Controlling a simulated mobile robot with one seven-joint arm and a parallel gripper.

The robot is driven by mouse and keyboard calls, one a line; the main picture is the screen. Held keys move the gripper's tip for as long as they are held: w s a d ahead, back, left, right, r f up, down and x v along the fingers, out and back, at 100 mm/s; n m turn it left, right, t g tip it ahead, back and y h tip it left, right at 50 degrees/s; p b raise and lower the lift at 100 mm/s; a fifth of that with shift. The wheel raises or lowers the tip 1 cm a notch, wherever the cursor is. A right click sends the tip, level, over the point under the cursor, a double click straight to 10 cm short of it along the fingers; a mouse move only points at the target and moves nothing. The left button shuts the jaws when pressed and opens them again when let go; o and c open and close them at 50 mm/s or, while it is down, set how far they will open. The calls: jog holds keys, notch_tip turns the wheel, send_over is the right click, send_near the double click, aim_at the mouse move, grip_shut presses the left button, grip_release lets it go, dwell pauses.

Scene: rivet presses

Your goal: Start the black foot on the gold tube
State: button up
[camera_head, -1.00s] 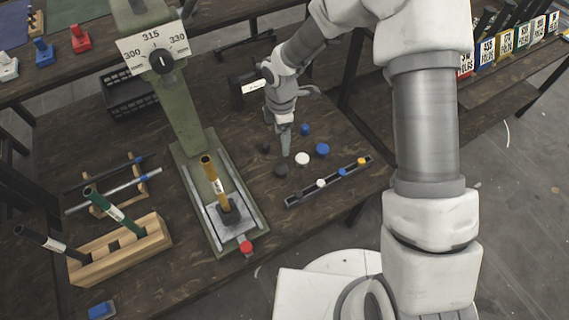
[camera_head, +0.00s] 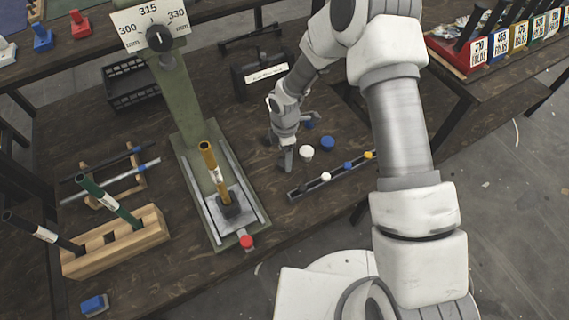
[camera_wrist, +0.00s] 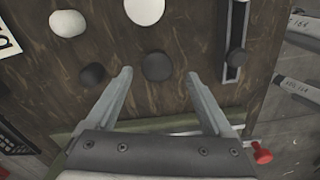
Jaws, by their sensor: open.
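The gold tube (camera_head: 208,160) stands upright in the press, its lower end in a dark block (camera_head: 230,207) on the press bed. In the wrist view a dark round foot (camera_wrist: 157,66) lies on the wooden table, between and just ahead of my fingertips. A second, smaller dark round piece (camera_wrist: 93,75) lies left of my left finger. I cannot tell their exact shades apart. My gripper (camera_wrist: 159,73) is open and empty, pointing down near the table, right of the press. It also shows in the head view (camera_head: 286,162), where it largely hides the dark foot.
White (camera_head: 306,153) and blue (camera_head: 327,143) round pieces lie close by. A narrow rail (camera_head: 294,194) with small coloured caps lies beside my gripper. The press column (camera_head: 190,110) and red knob (camera_head: 246,242) stand left. A wooden rack (camera_head: 150,235) holds dark and green tubes.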

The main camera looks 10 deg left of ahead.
jog(key=f+b, duration=0.1)
jog(key=f, duration=0.3)
jog(key=shift+w+f, duration=0.2)
jog(key=c, duration=1.4)
jog(key=shift+o, duration=0.2)
jog(key=shift+r, duration=0.15)
